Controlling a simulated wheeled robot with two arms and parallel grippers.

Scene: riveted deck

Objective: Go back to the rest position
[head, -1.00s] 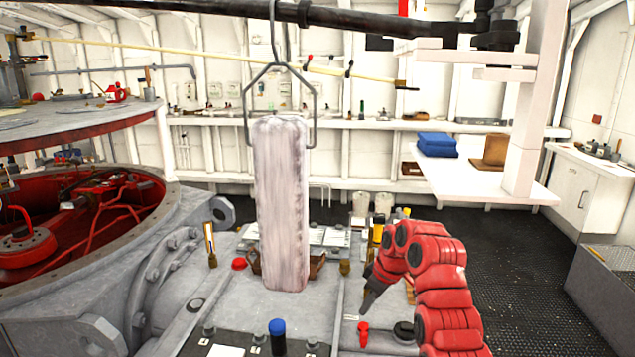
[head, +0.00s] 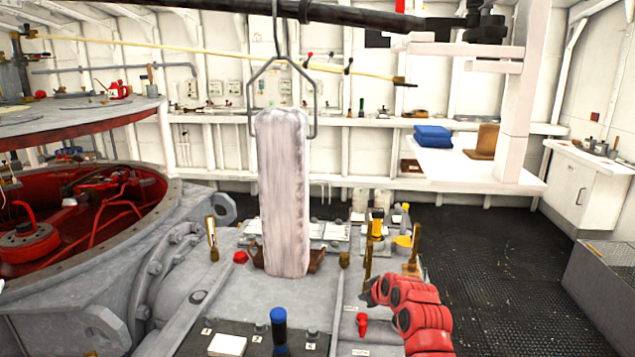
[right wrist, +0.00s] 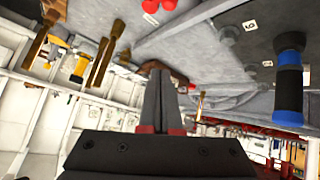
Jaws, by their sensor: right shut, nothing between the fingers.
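My right arm, red, comes up from the lower right in the head view. Its gripper (head: 368,297) is low over the right side of the grey deck (head: 225,295), beside a small red knob (head: 361,322). In the right wrist view the dark fingers of my right gripper (right wrist: 162,75) are together with nothing between them. My left gripper is not in the head view.
A pale block (head: 284,200) hangs from a wire hanger over the deck. A blue-topped handle (head: 279,328) stands at the front. Brushes (head: 413,250) and a yellow tool (head: 377,225) stand behind my right gripper. The dark floor (head: 480,270) at right is clear.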

